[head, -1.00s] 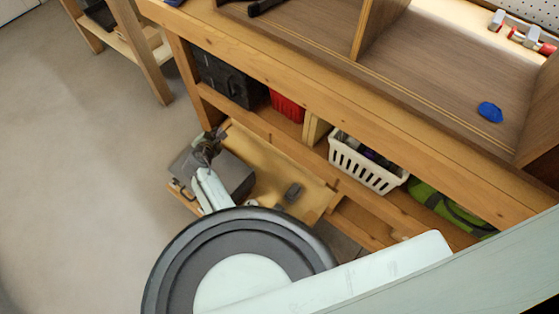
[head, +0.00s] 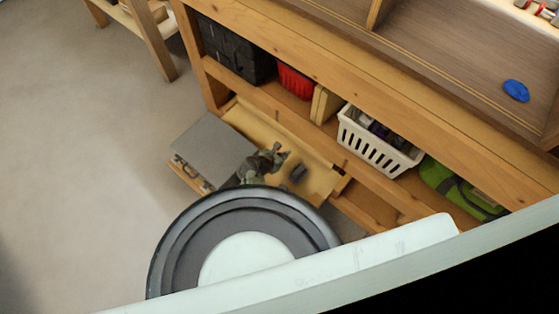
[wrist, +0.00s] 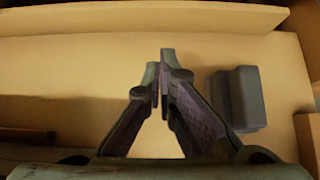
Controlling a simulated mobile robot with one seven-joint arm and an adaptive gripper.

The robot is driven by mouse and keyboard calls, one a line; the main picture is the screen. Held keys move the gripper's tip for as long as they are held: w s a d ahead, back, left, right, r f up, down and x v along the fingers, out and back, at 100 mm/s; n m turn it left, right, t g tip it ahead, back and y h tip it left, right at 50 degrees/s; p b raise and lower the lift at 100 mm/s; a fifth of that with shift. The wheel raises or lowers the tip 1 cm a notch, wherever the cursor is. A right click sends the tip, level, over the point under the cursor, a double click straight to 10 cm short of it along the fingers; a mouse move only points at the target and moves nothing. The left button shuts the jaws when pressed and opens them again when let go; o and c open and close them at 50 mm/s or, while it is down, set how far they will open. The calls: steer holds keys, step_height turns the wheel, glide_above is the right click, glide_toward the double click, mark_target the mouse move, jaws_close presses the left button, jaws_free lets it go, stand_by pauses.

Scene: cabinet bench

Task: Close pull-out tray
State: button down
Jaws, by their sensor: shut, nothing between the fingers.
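The pull-out tray (head: 246,124) is a shallow yellow-wood tray under the bench's lower shelf, and it stands out from the bench front. It also fills most of the wrist view (wrist: 70,75). A small dark grey block (head: 299,173) lies in it, and shows to the right of my fingers in the wrist view (wrist: 240,98). My gripper (head: 284,153) is over the tray, left of the block, with its fingertips together and empty in the wrist view (wrist: 160,58). I cannot tell whether the fingertips touch the tray. My arm hides the tray's near side.
A grey box (head: 212,148) with a handle is at the tray's left end. The shelf above holds a black case (head: 232,50), a red bin (head: 295,82), a white basket (head: 375,143) and a green bag (head: 455,185). The floor at left is clear.

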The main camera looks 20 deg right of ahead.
mark_target(299, 145)
steer(key=b+x, duration=0.2)
steer(key=x, duration=0.1)
steer(key=shift+f, duration=0.3)
steer(key=shift+w+d+r+b, duration=0.1)
steer(key=shift+w+d+b, duration=0.1)
steer(key=shift+w+d, duration=0.25)
steer(key=shift+w+d+r+b, duration=0.1)
steer(key=shift+w+d+b, duration=0.15)
steer(key=shift+d, duration=0.4)
steer(key=shift+w+d+r, duration=0.1)
steer(key=shift+w+d, duration=0.35)
steer(key=shift+d, duration=0.15)
steer(key=w+d+b, duration=0.1)
steer(key=d, duration=0.1)
steer(key=w+d+b, duration=0.1)
steer(key=w+d, duration=0.1)
steer(key=d, duration=0.1)
steer(key=w+d+b, duration=0.1)
steer(key=w+d, duration=0.1)
steer(key=d, duration=0.1)
steer(key=shift+w+d, duration=0.15)
steer(key=shift+w, duration=0.1)
